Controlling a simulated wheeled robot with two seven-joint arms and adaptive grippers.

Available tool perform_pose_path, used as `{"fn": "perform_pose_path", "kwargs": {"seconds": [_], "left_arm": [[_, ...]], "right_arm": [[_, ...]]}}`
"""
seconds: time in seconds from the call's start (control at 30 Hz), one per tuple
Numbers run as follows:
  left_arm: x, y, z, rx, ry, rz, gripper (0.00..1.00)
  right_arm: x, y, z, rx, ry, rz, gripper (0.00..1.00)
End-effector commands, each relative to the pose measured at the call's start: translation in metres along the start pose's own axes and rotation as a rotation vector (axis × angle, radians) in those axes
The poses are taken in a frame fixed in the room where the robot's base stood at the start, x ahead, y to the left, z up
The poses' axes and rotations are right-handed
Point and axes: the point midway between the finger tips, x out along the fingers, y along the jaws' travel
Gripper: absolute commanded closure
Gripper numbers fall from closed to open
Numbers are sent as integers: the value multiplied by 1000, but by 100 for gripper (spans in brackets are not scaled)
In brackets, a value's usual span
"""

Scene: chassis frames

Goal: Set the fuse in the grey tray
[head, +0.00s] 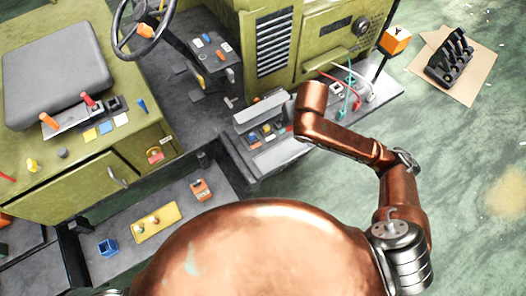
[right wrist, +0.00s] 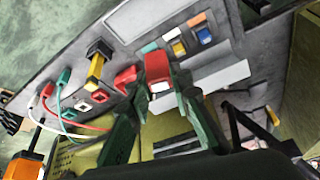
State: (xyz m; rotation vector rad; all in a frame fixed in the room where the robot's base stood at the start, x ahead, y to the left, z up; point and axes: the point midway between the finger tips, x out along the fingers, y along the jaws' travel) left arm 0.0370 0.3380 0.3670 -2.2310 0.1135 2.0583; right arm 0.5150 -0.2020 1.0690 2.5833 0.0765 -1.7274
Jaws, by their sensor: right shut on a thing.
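In the right wrist view a red fuse (right wrist: 157,67) with a pale end is between the green fingers of my right gripper (right wrist: 158,86), which is shut on it. I cannot tell whether it is clear of the surface below. A flat light-grey panel with a rim, likely the grey tray (right wrist: 148,18), lies at the top of that view. In the head view it appears as a pale strip (head: 283,154) at the shelf's front. There my copper right arm reaches over the shelf and its gripper is hidden. My left gripper is not in view.
Yellow and blue blocks (right wrist: 204,34) sit beside the held fuse, near a grey ledge (right wrist: 215,76). Another red block (right wrist: 126,78), a yellow-black post (right wrist: 97,66) and coloured cables (right wrist: 62,85) are close by. An orange box (head: 396,41) stands at the shelf's far corner.

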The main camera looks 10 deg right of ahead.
Motion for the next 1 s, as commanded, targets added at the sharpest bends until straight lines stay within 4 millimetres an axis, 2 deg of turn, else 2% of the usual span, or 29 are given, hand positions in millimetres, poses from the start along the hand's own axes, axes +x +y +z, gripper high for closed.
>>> {"fn": "perform_pose_path", "kwargs": {"seconds": [0.17, 0.3, 0.4, 0.53, 0.67, 1.0], "left_arm": [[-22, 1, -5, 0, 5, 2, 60], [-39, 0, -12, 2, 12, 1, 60], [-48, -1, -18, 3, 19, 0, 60], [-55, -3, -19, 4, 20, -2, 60], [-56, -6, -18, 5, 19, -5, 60], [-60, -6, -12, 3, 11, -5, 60]], "right_arm": [[12, -46, 32, -290, -7, -119, 97], [22, -96, 73, -596, -4, -248, 97], [25, -126, 102, -781, -2, -325, 97], [26, -150, 129, -934, 1, -388, 97], [32, -153, 136, -990, 0, -408, 97], [86, -106, 95, -990, -2, -406, 97]]}}
